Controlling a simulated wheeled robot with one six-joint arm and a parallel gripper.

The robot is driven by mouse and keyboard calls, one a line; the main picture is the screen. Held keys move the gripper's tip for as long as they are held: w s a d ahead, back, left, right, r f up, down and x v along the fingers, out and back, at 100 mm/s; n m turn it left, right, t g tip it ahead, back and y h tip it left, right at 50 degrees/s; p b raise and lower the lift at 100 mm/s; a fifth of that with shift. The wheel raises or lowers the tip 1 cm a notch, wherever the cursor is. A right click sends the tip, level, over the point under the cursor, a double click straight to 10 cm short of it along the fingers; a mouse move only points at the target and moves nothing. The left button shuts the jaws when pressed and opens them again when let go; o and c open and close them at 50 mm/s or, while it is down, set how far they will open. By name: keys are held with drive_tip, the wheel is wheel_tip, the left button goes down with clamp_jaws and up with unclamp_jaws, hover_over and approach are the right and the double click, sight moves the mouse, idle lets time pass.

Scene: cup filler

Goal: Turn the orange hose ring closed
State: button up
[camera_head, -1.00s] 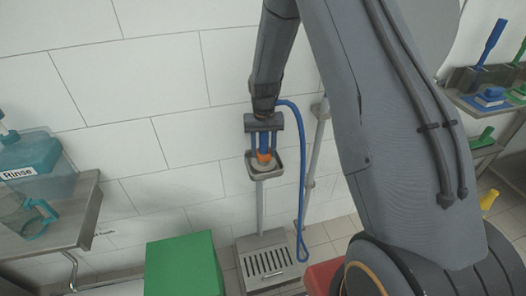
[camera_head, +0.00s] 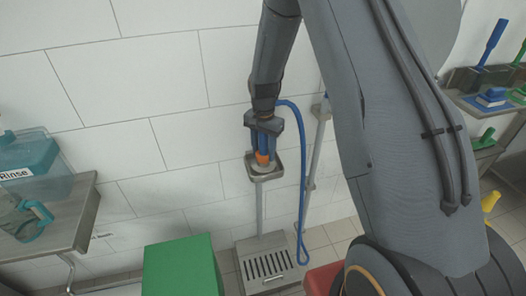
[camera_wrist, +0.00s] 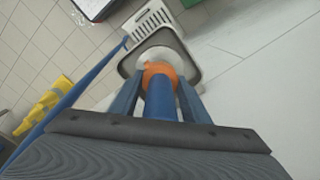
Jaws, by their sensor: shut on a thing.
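The orange hose ring (camera_head: 262,158) sits at the lower end of the blue hose, just above a small square metal holder (camera_head: 259,174) on a post. In the wrist view the orange ring (camera_wrist: 158,72) lies at the far end of a thick blue tube (camera_wrist: 160,100), over a pale round thing in the holder. My gripper (camera_head: 264,150) points down onto the ring, with a finger on each side. It is shut on the ring. In the wrist view my gripper's (camera_wrist: 158,84) fingertips reach both sides of the ring. The ring's exact turn angle cannot be told.
The blue hose (camera_head: 303,180) loops down on the right beside a grey post. A floor grate (camera_head: 268,262) lies below. A green box (camera_head: 183,268) stands at front left. A steel shelf (camera_head: 72,225) at left bears a teal rinse container (camera_head: 35,165).

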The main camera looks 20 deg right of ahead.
idle(0.4)
drive_tip(key=o, duration=1)
drive_tip(key=shift+o, duration=0.2)
drive_tip(key=shift+r+b, duration=1)
drive_tip(key=shift+r, duration=2.9)
drive_tip(key=shift+r, duration=0.1)
